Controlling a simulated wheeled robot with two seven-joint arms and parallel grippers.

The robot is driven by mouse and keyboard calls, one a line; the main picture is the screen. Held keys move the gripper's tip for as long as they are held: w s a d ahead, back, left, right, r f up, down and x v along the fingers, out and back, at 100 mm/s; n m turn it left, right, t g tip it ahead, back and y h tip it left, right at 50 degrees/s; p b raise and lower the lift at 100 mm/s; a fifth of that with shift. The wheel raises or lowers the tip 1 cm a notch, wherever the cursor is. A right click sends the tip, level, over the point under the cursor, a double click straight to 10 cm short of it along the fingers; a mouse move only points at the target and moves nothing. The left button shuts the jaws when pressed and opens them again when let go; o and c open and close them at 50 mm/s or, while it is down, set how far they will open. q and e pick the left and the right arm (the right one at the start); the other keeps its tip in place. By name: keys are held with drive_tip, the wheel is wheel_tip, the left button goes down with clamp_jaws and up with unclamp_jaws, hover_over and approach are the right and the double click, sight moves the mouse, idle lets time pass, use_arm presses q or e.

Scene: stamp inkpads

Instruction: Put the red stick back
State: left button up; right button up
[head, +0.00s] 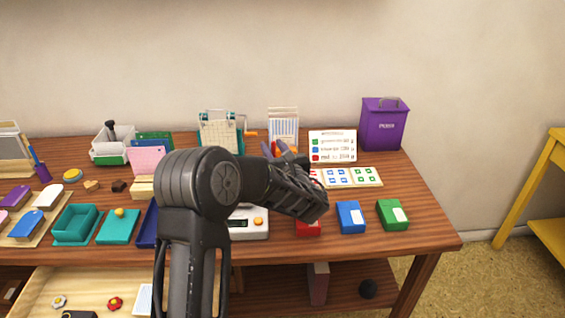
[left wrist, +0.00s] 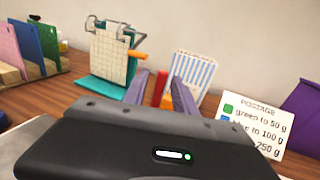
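My left gripper (head: 276,149) reaches over the middle of the table, its fingers pointing toward the back. In the left wrist view the same gripper (left wrist: 161,92) has its two grey-purple fingers a little apart. A short red-orange stick (left wrist: 159,89) fills the narrow gap between them, so they look shut on it. In the head view only a small red bit of the stick (head: 274,148) shows between the fingers; the rest is hidden by the gripper. A blue-striped white holder (head: 284,122) stands just behind the fingertips. My right gripper is not in view.
A postage sign (head: 332,146) and a purple bin (head: 384,124) stand at the back right. Red (head: 308,229), blue (head: 351,217) and green (head: 392,214) boxes line the front right. A teal stand with an orange handle (left wrist: 137,56) is left of the fingers.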

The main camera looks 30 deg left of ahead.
use_arm(q)
drive_tip(key=b+v, duration=0.2)
drive_tip(key=v, duration=0.7)
drive_tip(key=shift+s+d, duration=0.1)
idle(0.3)
